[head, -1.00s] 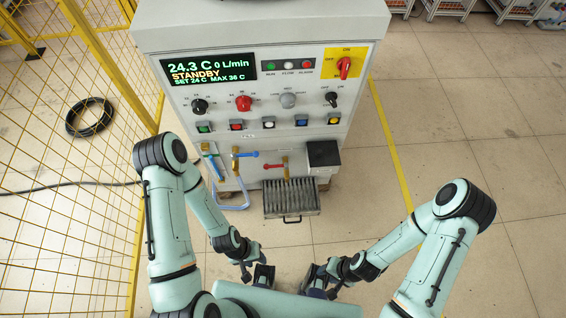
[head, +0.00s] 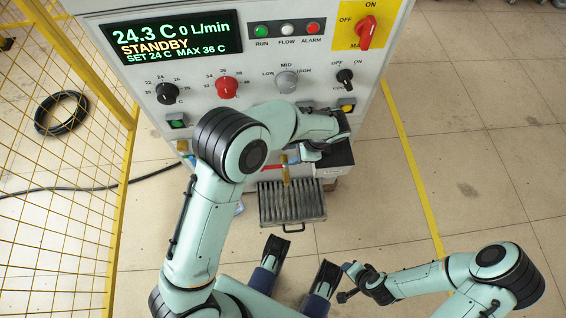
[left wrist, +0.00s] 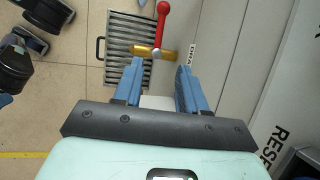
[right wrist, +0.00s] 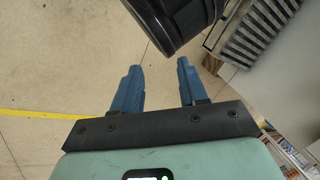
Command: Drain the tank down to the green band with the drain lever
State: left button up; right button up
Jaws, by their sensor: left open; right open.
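The drain lever (left wrist: 162,22) is red with a ball end, on a brass valve (left wrist: 148,51) above the slatted drain grate. In the head view the brass valve (head: 286,170) shows beside my left arm, with a bit of red lever left of it. My left gripper (left wrist: 147,78) is open and empty, with the valve beyond its fingertips; in the head view it (head: 308,152) is in front of the lower panel. The tank's level tube and green band are hidden behind my left arm. My right gripper (right wrist: 158,72) is open and empty, low and away from the machine.
The display (head: 170,40) reads STANDBY, 24.3 C, 0 L/min. Knobs and buttons sit above the valves. A slatted drain grate (head: 262,217) stands on the floor below. A yellow mesh fence (head: 60,215) is at left. The floor at right (head: 480,175) is clear.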

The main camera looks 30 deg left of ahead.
aim_at(275, 166)
pick_arm(q)
jog(key=b+x, duration=0.2)
jog(key=x, duration=0.9)
jog(key=shift+a+f+b, duration=0.15)
jog(key=shift+f+b, duration=0.15)
jog(key=shift+b, duration=0.1)
jog(key=shift+s+a+f, duration=0.1)
jog(key=shift+a+f, duration=0.2)
jog(key=shift+f, duration=0.3)
pick_arm(e)
jog(key=shift+t+h, duration=0.3)
jog(key=shift+t, duration=0.1)
jog(key=shift+w+d+f, duration=0.6)
jog(key=shift+w+f, duration=0.2)
jog(key=shift+f, duration=0.15)
jog(key=shift+w+d+f, duration=0.6)
jog(key=shift+w+f, duration=0.15)
jog(key=shift+f, duration=0.2)
pick_arm(q)
grip_shut()
